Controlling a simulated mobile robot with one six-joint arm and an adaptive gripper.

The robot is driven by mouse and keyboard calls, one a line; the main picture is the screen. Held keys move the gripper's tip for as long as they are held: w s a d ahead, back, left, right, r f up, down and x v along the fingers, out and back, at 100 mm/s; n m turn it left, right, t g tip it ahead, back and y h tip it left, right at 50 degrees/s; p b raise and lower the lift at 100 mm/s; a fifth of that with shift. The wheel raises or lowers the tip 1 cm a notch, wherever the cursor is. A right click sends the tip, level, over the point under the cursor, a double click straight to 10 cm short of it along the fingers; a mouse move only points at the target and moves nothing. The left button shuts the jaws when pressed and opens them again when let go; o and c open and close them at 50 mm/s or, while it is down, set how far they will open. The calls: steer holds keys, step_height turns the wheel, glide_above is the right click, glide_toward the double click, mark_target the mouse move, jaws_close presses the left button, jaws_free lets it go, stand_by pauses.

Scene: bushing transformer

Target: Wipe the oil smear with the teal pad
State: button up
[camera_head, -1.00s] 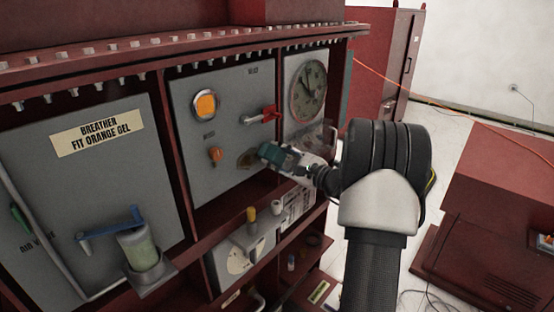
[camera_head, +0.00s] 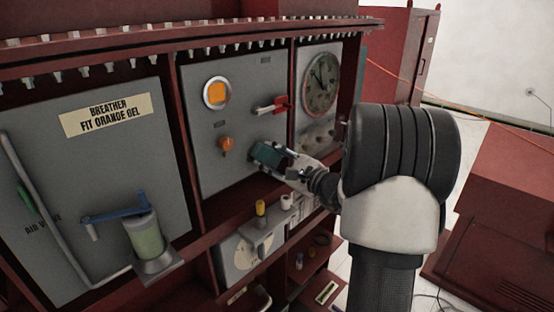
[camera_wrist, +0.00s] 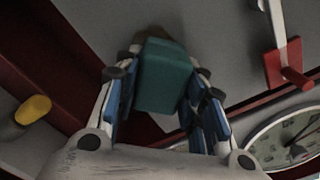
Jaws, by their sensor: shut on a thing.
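The teal pad (camera_head: 268,153) is held in my gripper (camera_head: 287,160), against or just in front of the lower part of the grey middle panel. In the wrist view the pad (camera_wrist: 164,78) sits between the blue-lined fingers of my gripper (camera_wrist: 160,74), which are shut on its sides. A brown oil smear (camera_wrist: 152,33) shows on the grey panel just past the pad's far edge. The pad hides most of the smear, and in the head view I cannot make it out. I cannot tell whether the pad touches the panel.
A round dial (camera_head: 320,84) is at the right. A yellow-topped fitting (camera_head: 260,209) stands below. Red frame posts and a ledge border the panel.

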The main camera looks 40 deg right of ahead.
steer(key=shift+s+a+b, duration=0.15)
steer(key=shift+a+b, duration=0.3)
steer(key=shift+a, duration=0.6)
steer(key=shift+s+a+b, duration=0.15)
steer(key=shift+a+b, duration=0.3)
steer(key=shift+a, duration=0.55)
steer(key=shift+a+r, duration=0.1)
steer(key=shift+r, duration=0.35)
steer(key=shift+w+d, duration=0.3)
steer(key=shift+d, duration=1.6)
steer(key=shift+w+d, duration=0.25)
steer(key=shift+d, duration=1.65)
steer(key=shift+w+d, duration=0.3)
steer(key=shift+d, duration=1.6)
steer(key=shift+s+a, duration=0.3)
steer(key=shift+a, duration=1.6)
steer(key=shift+s+a, duration=0.25)
steer(key=shift+a, duration=1.65)
steer(key=shift+s+a, duration=0.3)
steer(key=shift+a, duration=1.6)
steer(key=shift+s+d, duration=0.1)
steer(key=shift+s, duration=0.05)
steer(key=s, duration=0.4)
steer(key=shift+d, duration=0.35)
steer(key=shift+s, duration=0.85)
